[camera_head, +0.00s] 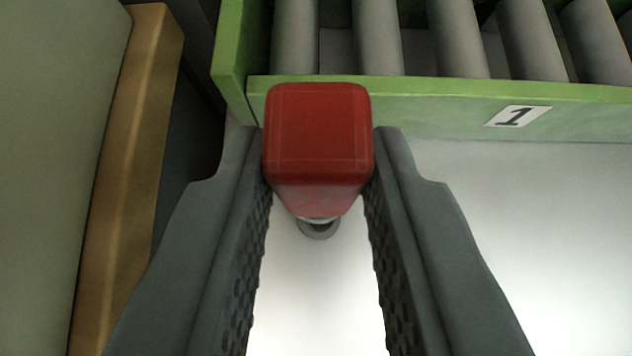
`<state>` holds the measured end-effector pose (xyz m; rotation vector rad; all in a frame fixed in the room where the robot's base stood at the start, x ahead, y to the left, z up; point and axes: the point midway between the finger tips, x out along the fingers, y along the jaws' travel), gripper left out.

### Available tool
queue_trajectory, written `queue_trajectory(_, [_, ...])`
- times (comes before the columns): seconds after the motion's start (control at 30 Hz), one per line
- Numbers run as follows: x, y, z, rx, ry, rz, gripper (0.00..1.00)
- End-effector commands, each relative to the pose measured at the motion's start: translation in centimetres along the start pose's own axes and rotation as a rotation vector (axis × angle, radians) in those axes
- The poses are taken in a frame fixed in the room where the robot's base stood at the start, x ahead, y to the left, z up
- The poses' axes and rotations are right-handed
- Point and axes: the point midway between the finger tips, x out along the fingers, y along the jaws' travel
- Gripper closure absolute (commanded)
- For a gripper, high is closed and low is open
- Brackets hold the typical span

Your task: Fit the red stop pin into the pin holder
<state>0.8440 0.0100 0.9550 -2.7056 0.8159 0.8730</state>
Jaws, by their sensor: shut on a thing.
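A red block-shaped stop pin (318,140) with rounded edges is between the fingertips of my gripper (318,175) in the head camera view. Both dark grey fingers touch its sides, so my gripper is shut on it. A small grey round part (319,228) shows just below the red body; I cannot tell whether it is the pin's own shaft or part of a holder. No pin holder can be made out for certain; the red body hides what lies directly behind it.
A wooden-coloured edge (125,170) beside a grey-green surface (50,150) runs down the left. The pale surface (540,220) at the right is clear.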

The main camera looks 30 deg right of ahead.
Motion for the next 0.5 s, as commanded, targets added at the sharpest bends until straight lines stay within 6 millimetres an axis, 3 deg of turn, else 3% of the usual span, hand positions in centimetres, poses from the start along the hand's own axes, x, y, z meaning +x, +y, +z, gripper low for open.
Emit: queue_trajectory(0.5, [2.2, 0.0, 2.9, -0.001, -0.001, 0.002, 1.0])
